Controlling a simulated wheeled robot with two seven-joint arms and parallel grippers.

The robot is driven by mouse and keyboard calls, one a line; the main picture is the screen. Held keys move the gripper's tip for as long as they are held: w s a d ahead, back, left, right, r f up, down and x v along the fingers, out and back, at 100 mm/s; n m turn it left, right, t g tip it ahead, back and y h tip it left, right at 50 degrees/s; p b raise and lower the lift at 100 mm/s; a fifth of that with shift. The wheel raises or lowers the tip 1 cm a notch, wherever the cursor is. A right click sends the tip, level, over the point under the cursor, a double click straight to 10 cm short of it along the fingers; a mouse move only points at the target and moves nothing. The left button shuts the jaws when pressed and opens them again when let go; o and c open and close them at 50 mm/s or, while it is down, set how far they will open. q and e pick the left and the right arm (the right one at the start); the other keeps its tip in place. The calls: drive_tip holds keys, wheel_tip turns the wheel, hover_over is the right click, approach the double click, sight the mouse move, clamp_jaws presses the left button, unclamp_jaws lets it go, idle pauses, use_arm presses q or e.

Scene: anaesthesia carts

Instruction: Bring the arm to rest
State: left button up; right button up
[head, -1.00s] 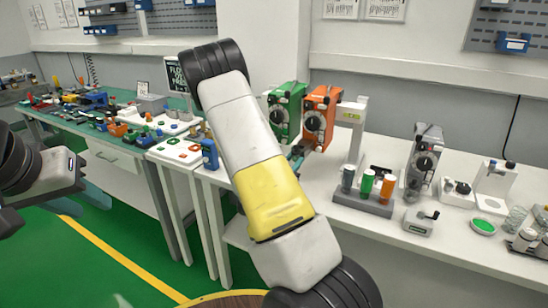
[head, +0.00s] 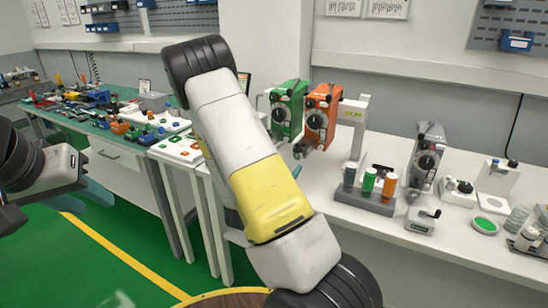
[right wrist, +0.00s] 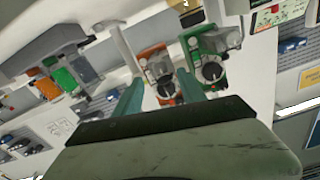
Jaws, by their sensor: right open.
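My right arm (head: 262,190) crosses the middle of the head view, bent, and hides most of its own gripper. One teal fingertip shows beside it, below the green device. In the right wrist view my right gripper (right wrist: 160,92) is open, its two teal fingers apart with nothing held between them. Beyond the fingers are an orange dial device (right wrist: 157,72) and a green dial device (right wrist: 208,62). My left gripper (head: 92,176) is at the left edge of the head view, above the green floor, its teal fingers apart and empty.
A holder with coloured cylinders (head: 364,201) and a grey dial device (head: 426,160) stand to the right. A cluttered green-topped bench (head: 85,122) is at left. The floor between is clear.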

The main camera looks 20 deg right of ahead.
drive_tip(key=shift+v, duration=1.1)
drive_tip(key=w+a+g+y, duration=0.1)
drive_tip(key=w+a+y, duration=0.3)
drive_tip(key=a+y, duration=0.25)
drive_tip(key=s+a+r+n+y, duration=0.3)
drive_tip(key=a+r+n+y, duration=0.1)
drive_tip(key=a+r+y, duration=0.45)
drive_tip(key=s+r+n+g, duration=0.2)
drive_tip(key=s+r+n, duration=0.2)
drive_tip(key=s, duration=0.6)
drive_tip(key=s+r+n+g, duration=0.2)
drive_tip(key=s+r+n, duration=0.2)
drive_tip(key=s, duration=0.7)
drive_tip(key=shift+s+a+r+g+y, duration=0.25)
drive_tip(key=shift+a+r+g+y, duration=0.05)
drive_tip(key=shift+r+y, duration=0.15)
